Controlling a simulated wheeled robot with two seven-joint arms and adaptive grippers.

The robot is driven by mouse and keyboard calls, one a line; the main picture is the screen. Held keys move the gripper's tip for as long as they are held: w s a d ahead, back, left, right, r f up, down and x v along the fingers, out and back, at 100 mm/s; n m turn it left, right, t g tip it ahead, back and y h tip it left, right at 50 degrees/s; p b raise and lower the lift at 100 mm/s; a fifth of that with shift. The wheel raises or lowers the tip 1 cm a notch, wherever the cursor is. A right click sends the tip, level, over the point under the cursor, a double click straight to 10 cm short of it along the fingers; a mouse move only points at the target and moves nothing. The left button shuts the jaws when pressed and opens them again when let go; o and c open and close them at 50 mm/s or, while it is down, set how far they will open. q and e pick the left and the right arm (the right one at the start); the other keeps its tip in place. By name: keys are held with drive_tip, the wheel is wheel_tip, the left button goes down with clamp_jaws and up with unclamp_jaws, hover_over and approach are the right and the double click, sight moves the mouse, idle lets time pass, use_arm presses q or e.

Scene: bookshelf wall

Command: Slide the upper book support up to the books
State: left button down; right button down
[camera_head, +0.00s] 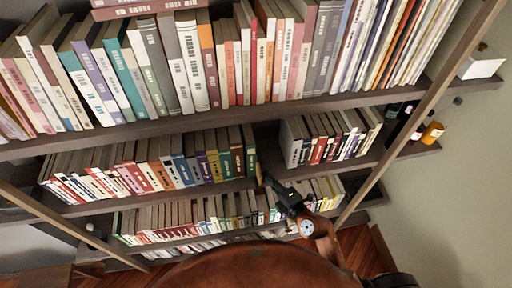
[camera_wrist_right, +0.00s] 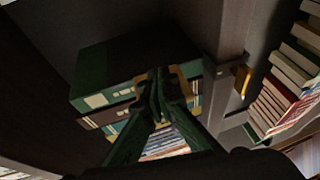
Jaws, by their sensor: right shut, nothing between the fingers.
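The upper book support (camera_head: 259,173) is a small tan piece at the right end of the middle-shelf book row, beside dark green books (camera_head: 237,152). In the right wrist view a gold-coloured support (camera_wrist_right: 188,72) shows behind my fingers, close to the green books (camera_wrist_right: 105,70). I cannot tell whether it touches them. My right gripper (camera_head: 267,181) is shut and empty, its fingertips (camera_wrist_right: 158,76) in front of the support, which they partly hide. A second gold-coloured piece (camera_wrist_right: 241,79) shows past the shelf board, by the lower books. My left gripper is not in view.
A gap on the middle shelf (camera_head: 268,148) separates the row from another book group (camera_head: 330,137) on the right. The full top shelf (camera_head: 240,114) overhangs it. The lower shelf holds more books (camera_head: 190,215). Slanting posts (camera_head: 420,105) stand at both sides. Bottles (camera_head: 432,133) are at the right.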

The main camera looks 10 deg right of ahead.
drive_tip(key=shift+a, duration=0.4)
drive_tip(key=shift+d, duration=2.05)
